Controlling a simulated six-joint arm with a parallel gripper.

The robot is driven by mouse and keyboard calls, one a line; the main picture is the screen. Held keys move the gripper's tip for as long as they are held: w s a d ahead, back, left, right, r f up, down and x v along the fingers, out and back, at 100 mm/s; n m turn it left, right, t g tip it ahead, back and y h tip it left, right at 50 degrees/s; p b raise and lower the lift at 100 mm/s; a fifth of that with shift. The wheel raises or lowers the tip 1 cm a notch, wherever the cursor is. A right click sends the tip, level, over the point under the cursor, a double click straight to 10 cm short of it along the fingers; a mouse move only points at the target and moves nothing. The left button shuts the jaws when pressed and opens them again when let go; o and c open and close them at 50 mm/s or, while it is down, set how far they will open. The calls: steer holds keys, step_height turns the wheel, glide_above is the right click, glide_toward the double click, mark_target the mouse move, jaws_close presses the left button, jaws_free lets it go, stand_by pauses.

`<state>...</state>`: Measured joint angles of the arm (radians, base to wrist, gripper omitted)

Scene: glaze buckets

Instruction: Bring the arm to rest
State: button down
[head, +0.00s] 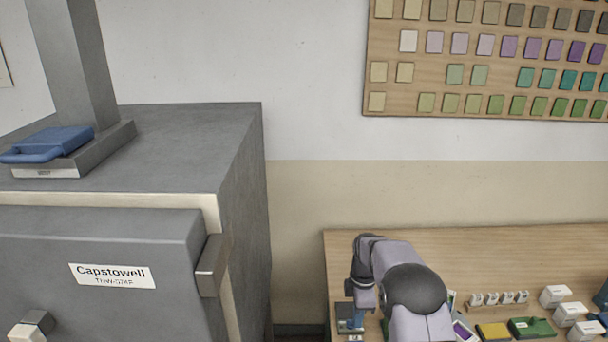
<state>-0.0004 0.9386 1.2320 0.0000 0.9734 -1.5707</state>
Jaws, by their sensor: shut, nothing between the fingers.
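My arm (402,285) reaches in from the bottom edge over the left part of the wooden table (450,240). Its end bends downward at the left, where my gripper (362,302) hangs, small and dark, just above or in front of a small dark-grey item with a blue part (346,324). The fingers are hard to make out at this size, but they look shut and empty. Whether the fingertips touch anything below is not clear.
A large grey kiln-like cabinet (232,215) labelled Capstowell fills the left, with a blue-handled item (55,142) on top. The back of the table is clear.

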steer(key=shift+r, duration=0.5)
